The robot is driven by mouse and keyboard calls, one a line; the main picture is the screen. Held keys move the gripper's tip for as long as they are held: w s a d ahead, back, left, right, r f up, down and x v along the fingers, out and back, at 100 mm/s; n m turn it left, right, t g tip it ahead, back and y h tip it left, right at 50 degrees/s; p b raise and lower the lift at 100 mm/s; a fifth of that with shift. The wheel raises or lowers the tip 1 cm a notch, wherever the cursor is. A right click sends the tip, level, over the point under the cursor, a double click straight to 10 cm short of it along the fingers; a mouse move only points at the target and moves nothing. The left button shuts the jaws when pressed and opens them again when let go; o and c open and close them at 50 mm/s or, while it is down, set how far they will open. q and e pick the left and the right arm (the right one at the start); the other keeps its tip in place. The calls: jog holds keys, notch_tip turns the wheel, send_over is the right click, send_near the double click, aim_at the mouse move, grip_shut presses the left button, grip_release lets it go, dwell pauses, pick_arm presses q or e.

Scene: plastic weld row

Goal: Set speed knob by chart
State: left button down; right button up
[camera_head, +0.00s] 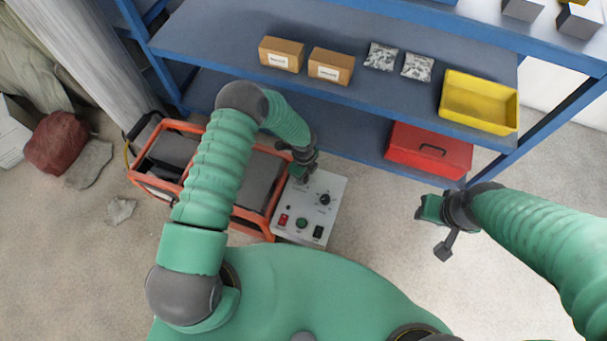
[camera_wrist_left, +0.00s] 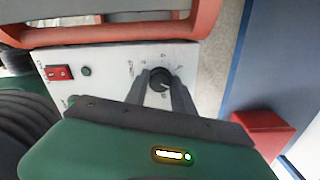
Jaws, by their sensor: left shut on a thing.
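A light grey control panel (camera_head: 309,190) sits at the right end of an orange-framed machine. It carries a black knob (camera_head: 324,199), a red switch (camera_head: 283,218), a green button (camera_head: 302,223) and a black switch (camera_head: 318,232). My left gripper (camera_head: 301,172) is over the panel's far end. In the left wrist view, my left gripper (camera_wrist_left: 161,88) has its two fingers closed around the sides of a black knob (camera_wrist_left: 160,79) with a printed scale around it. My right gripper (camera_head: 436,222) is apart, over the floor at right; its jaw opening is unclear. No chart is visible.
The orange-framed machine (camera_head: 166,182) stands left of the panel. A blue shelf (camera_head: 220,45) behind holds two cardboard boxes, silver packets and a yellow bin (camera_head: 479,102). A red toolbox (camera_head: 428,149) sits on the lower level. Floor right of the panel is clear.

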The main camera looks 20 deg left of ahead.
pick_arm(q)
jog(key=shift+w, duration=0.15)
jog(key=c, duration=1.1)
grip_release()
notch_tip(320, 180, up, 17)
jog(key=p, duration=0.4)
jog(key=shift+f+p, duration=0.1)
jog(key=shift+p, duration=0.2)
